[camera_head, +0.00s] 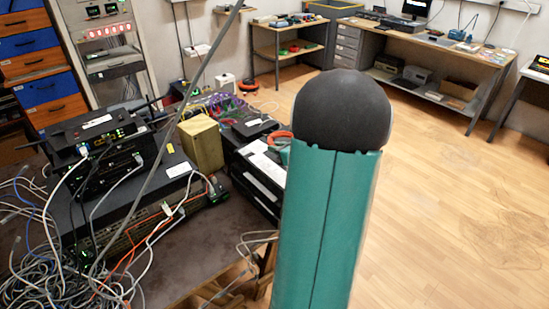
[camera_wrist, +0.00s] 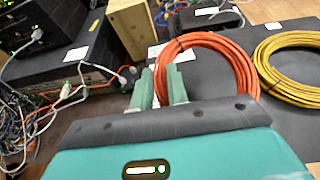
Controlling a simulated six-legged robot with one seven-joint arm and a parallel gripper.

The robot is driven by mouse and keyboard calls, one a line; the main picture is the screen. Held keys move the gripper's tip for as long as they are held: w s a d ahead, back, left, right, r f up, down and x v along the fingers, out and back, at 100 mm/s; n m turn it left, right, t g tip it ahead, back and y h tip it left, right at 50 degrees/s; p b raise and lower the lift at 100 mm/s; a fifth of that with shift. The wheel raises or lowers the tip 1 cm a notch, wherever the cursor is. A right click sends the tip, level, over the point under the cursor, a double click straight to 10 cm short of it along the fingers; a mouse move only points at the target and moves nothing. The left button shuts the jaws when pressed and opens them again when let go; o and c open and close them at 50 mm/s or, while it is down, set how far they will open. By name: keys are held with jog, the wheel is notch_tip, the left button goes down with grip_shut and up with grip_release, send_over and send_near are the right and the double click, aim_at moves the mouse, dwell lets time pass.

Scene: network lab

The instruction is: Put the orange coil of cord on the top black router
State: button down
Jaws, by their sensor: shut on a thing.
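The orange coil of cord (camera_wrist: 243,62) is a loose ring in the wrist view. My gripper (camera_wrist: 161,88) is shut on its near left side, with the cord between the two green fingers. The coil shows over a dark flat top, and I cannot tell whether it touches it. In the head view only a bit of the orange coil (camera_head: 279,137) shows beside my green arm, which hides the rest. The top black router (camera_head: 92,132), with antennas, sits on a stack of black devices at the left. It shows partly in the wrist view (camera_wrist: 33,24), left of my gripper.
A yellow coil (camera_wrist: 294,38) lies right of the orange one. A tan block (camera_head: 200,143) stands between the router stack and the black equipment (camera_head: 258,182). Tangled cables (camera_head: 50,270) hang at the left front. Open wood floor (camera_head: 450,190) lies right.

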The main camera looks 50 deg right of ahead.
aim_at(274, 165)
jog(key=w+f, duration=0.1)
jog(key=w+d+f, duration=0.1)
jog(key=f, duration=0.1)
jog(key=shift+w+d+f, duration=0.2)
jog(key=shift+w, duration=0.15)
jog(key=shift+f, duration=1.55)
jog(key=shift+f, duration=0.15)
jog(key=c, duration=1.4)
grip_release()
jog(key=shift+o, duration=0.2)
